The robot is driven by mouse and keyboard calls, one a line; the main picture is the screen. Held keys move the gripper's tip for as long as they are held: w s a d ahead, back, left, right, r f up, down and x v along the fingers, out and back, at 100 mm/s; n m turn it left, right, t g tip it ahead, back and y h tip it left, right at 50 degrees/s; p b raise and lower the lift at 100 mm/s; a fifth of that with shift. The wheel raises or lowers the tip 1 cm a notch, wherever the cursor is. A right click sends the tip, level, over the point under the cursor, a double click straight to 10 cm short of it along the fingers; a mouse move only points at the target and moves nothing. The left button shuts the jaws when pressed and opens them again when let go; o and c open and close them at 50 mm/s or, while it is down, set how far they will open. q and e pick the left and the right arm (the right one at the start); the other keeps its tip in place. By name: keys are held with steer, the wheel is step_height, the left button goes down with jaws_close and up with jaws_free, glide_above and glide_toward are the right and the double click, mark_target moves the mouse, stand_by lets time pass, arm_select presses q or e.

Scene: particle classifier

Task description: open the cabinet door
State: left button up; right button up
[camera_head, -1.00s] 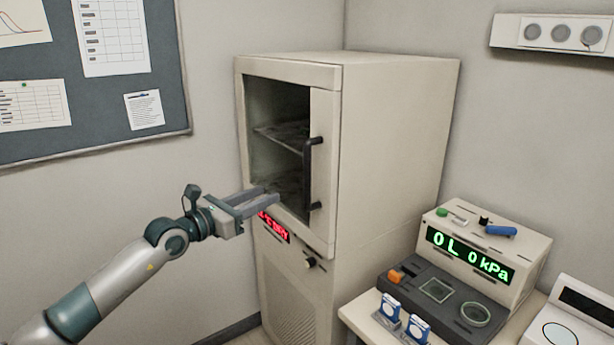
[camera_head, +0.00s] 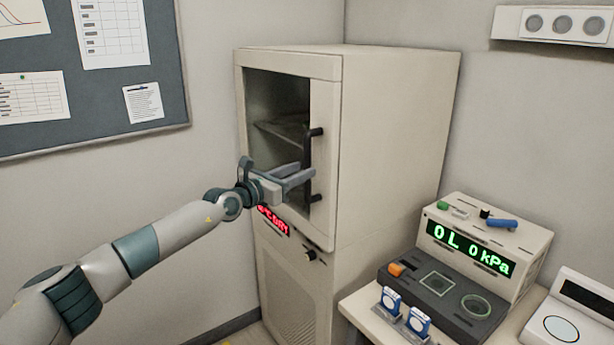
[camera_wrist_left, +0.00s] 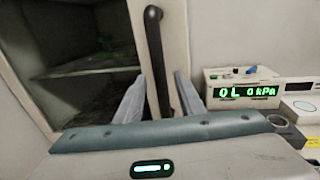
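The beige cabinet (camera_head: 392,140) stands in the corner. Its door has a glass pane (camera_head: 285,95) in a beige frame and looks closed. A black vertical handle (camera_head: 308,150) is on the right side of the door; it also shows in the left wrist view (camera_wrist_left: 156,60). My left gripper (camera_head: 308,178) is open at the lower part of the handle. In the left wrist view its two fingers (camera_wrist_left: 157,98) lie on either side of the handle, with gaps visible. I cannot tell how deep the handle sits between them. My right gripper is not in view.
A bench (camera_head: 358,312) at the lower right holds a pressure device (camera_head: 530,245) with a green display, a dark panel (camera_head: 440,300) and small blue-and-white items (camera_head: 391,299). A noticeboard (camera_head: 105,85) hangs on the left wall. The space before the door is clear.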

mark_target(307, 195)
arm_select(q)
steer(key=shift+b+x, duration=0.95)
steer(key=shift+x, duration=0.75)
jaws_close()
